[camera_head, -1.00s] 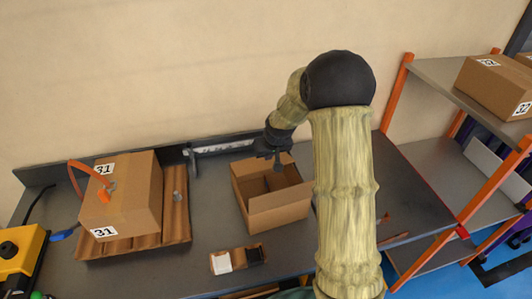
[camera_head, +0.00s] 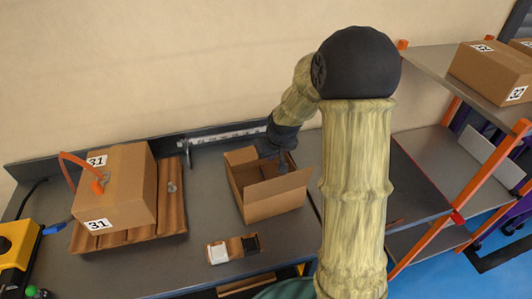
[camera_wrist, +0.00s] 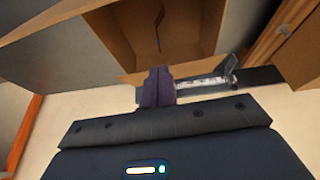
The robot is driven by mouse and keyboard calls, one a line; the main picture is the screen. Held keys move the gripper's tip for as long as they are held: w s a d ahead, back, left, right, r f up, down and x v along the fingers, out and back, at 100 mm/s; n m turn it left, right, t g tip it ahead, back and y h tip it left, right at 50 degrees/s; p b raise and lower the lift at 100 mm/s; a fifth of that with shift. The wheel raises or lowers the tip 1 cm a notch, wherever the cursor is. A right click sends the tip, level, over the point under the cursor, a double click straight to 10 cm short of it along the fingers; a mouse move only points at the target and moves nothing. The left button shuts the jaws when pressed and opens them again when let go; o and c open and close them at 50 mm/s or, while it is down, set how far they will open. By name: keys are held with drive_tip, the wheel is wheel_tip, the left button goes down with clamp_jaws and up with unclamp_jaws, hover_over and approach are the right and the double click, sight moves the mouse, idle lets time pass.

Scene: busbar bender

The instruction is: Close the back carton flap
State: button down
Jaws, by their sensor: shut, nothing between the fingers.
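The open carton (camera_head: 262,204) stands on the bench, its inside partly visible. Its front flap (camera_head: 277,188) stands up along the near side. A back flap (camera_head: 241,156) shows at the far left edge, partly hidden behind my gripper. My gripper (camera_head: 282,168) is at the carton's far side, pointing down over the opening. In the wrist view my gripper's fingers (camera_wrist: 157,88) are together and empty, just by the carton's edge, with the carton (camera_wrist: 187,30) opening beyond them. I cannot tell whether the fingers touch the flap.
A box labelled 31 (camera_head: 128,190) sits on a corrugated mat (camera_head: 172,196) to the left. A shelf with boxes (camera_head: 492,68) stands at the right. A wall rail (camera_head: 220,138) runs behind.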

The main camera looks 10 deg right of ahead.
drive_tip(key=w+a+r+g+p, duration=0.2)
drive_tip(key=w+r+g+p, duration=0.1)
drive_tip(key=w+r+p, duration=0.4)
wheel_tip(320, 180, up, 3)
drive_tip(key=shift+f+p, duration=0.1)
drive_tip(key=shift+p, duration=0.4)
drive_tip(key=shift+f, duration=0.15)
drive_tip(key=f+p, duration=0.1)
drive_tip(key=f, duration=0.2)
drive_tip(key=w+f+p, duration=0.1)
drive_tip(key=f, duration=0.2)
drive_tip(key=f+p, duration=0.1)
drive_tip(key=f, duration=0.2)
drive_tip(key=shift+w+a+f+p, duration=0.1)
drive_tip(key=shift+w+f+p, duration=0.1)
drive_tip(key=shift+p, duration=0.15)
drive_tip(key=shift+s+f+p, duration=0.25)
drive_tip(key=shift+f+p, duration=0.05)
drive_tip(key=shift+f, duration=0.35)
drive_tip(key=shift+s+f+p, duration=0.2)
drive_tip(key=shift+f+p, duration=0.1)
drive_tip(key=shift+f, duration=0.4)
drive_tip(key=shift+s+f+p, duration=0.25)
drive_tip(key=shift+f+p, duration=0.05)
drive_tip(key=shift+f, duration=0.35)
